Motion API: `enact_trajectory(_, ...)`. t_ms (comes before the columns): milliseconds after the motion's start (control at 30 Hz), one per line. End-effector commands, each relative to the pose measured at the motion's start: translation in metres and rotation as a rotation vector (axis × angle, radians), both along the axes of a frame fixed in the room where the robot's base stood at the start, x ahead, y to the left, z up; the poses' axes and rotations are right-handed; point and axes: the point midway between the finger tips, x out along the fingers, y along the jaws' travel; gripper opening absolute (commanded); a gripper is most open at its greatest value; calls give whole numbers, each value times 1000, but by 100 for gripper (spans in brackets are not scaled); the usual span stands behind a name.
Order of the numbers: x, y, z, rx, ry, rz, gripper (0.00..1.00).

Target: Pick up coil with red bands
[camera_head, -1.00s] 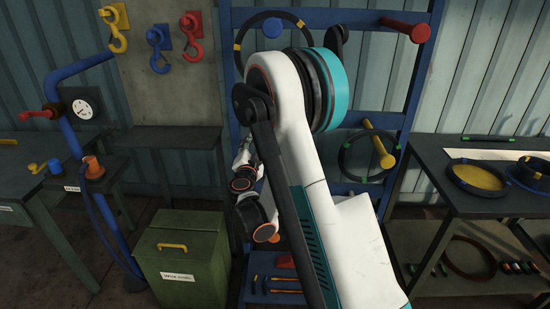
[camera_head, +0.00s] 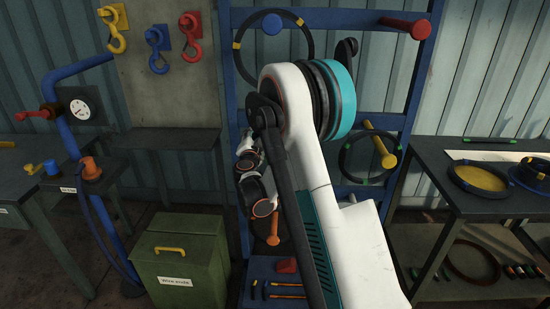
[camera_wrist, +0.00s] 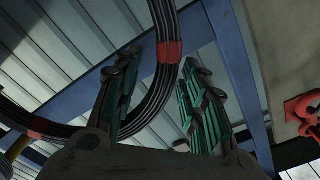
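The coil with red bands (camera_wrist: 170,52) shows in the wrist view as a dark bundle of strands curving from the top down to the left. One red band lies between my fingers and another is at the lower left. My gripper (camera_wrist: 160,92) is open, with one green-padded finger on each side of the coil. Clear gaps show between the coil and the pads.
A blue rack (camera_head: 310,18) holds a yellow-banded coil (camera_head: 236,45) on a blue peg and a green-banded coil (camera_head: 343,160) on a yellow peg. A red hook (camera_wrist: 302,112) is right in the wrist view. A green bin (camera_head: 180,262) stands lower left; a dark table (camera_head: 440,180) stands right.

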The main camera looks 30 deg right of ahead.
Motion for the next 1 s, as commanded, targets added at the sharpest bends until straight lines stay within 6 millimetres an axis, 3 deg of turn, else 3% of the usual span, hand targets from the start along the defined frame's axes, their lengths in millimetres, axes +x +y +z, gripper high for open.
enact_trajectory(33,0,0,0,0,0,0,28)
enact_trajectory(167,0,0,0,0,0,0,0)
enact_trajectory(667,0,0,4,-3,1,1,0)
enact_trajectory(1000,0,0,53,-3,1,1,0)
